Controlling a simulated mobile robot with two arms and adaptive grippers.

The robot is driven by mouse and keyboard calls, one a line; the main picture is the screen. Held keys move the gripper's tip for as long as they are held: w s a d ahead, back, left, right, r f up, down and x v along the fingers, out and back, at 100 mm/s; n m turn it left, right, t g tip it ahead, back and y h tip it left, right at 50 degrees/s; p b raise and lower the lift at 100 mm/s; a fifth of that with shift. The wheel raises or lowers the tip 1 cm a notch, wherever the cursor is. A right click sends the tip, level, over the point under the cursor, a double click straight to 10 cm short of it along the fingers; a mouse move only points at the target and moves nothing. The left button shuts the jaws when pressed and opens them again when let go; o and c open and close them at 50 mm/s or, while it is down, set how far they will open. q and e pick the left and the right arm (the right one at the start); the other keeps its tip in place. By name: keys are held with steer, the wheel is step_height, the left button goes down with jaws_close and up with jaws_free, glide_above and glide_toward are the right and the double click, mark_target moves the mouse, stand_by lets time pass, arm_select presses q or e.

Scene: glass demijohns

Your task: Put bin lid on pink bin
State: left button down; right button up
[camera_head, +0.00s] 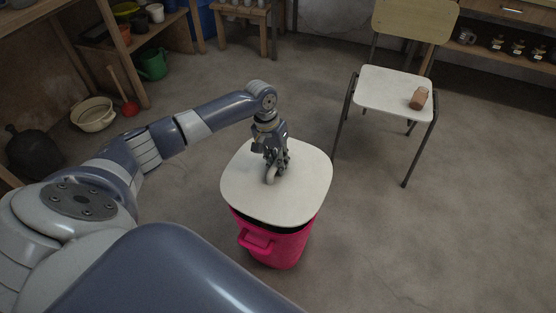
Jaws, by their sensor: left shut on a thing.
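The pink bin (281,249) stands on the floor in the middle of the view, with a pink handle on its near left side. The white bin lid (303,193) is over the top of the bin and hides most of its opening. A dark band shows between the lid's near edge and the pink wall; I cannot tell whether the lid touches the rim all round. My left gripper (272,171) points down and is shut on the lid's pale loop handle (271,176). My right gripper is not in view.
A chair (388,90) with a small brown jar (418,98) on its seat stands at the right. A cream basin (93,114), a red plunger (130,107) and a green watering can (153,64) are at the upper left. The floor around the bin is clear.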

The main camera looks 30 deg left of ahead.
mark_target(278, 174)
arm_select(q)
steer(key=shift+r, duration=0.1)
steer(key=shift+f, duration=0.3)
step_height(278, 174, down, 4)
steer(key=shift+r, duration=0.25)
steer(key=shift+f+b, duration=0.55)
steer(key=shift+f, duration=0.55)
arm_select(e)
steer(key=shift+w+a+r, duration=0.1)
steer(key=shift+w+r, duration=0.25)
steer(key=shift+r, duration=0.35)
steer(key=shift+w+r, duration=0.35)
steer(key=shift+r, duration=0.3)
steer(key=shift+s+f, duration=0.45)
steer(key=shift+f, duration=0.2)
arm_select(q)
steer(key=shift+p, duration=0.5)
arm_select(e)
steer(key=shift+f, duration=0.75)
